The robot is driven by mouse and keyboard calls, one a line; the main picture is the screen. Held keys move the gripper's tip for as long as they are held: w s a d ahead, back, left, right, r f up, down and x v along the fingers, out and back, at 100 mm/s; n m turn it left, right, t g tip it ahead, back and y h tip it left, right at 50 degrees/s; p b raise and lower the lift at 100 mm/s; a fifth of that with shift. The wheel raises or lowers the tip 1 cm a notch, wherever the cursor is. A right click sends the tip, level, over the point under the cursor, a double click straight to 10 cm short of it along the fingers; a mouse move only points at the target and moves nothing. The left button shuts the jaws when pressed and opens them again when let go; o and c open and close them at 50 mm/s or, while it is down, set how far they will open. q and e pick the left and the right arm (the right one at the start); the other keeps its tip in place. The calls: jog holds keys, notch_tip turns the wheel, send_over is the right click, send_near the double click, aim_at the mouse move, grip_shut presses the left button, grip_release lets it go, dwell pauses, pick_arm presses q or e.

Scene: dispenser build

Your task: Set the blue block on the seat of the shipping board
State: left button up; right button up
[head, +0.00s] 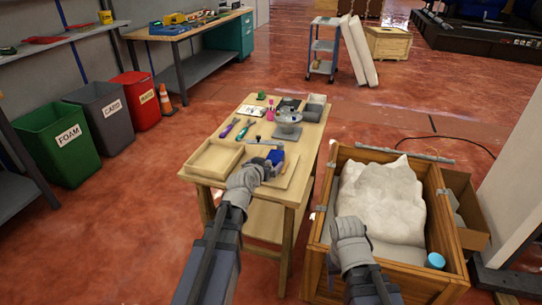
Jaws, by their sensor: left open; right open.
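The blue block (276,156) stands at the front of the wooden table, at or over a flat light-wood board (291,170) that looks like the shipping board. My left gripper (263,167) is open, right at the near side of the block; the arm and gripper hide the block's lower part and much of the board. I cannot tell whether the block touches the board or sits in its seat. My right gripper (348,226) is open and empty, over the left part of the wooden crate, away from the block.
A shallow wooden tray (190,166) lies left of the board. A grey dispenser-like device (288,128) and several small tools stand behind. The open crate (314,262) right of the table holds a white bag (382,200) and a blue-lidded item (435,261).

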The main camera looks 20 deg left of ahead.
pick_arm(q)
jog(key=v, duration=0.3)
jog(key=shift+s+d+p, duration=0.25)
jog(key=shift+p, duration=0.1)
jog(key=s+d+f+m+g+h, duration=0.1)
jog(key=s+d+f+g, duration=0.35)
jog(key=d, duration=0.25)
jog(key=s+d+f+m+g+h, duration=0.1)
jog(key=s+d+f+m+g, duration=0.15)
jog(key=s+d+f, duration=0.35)
jog(key=s+d+f+g+y, duration=0.1)
jog(key=s+g+y, duration=0.1)
jog(key=s, duration=0.5)
jog(key=s+d+f+g+y, duration=0.1)
jog(key=s+d+g, duration=0.1)
jog(key=s+g, duration=0.3)
jog(key=s, duration=0.2)
jog(key=shift+s+d+f+y, duration=0.35)
jog(key=shift+f+y, duration=0.05)
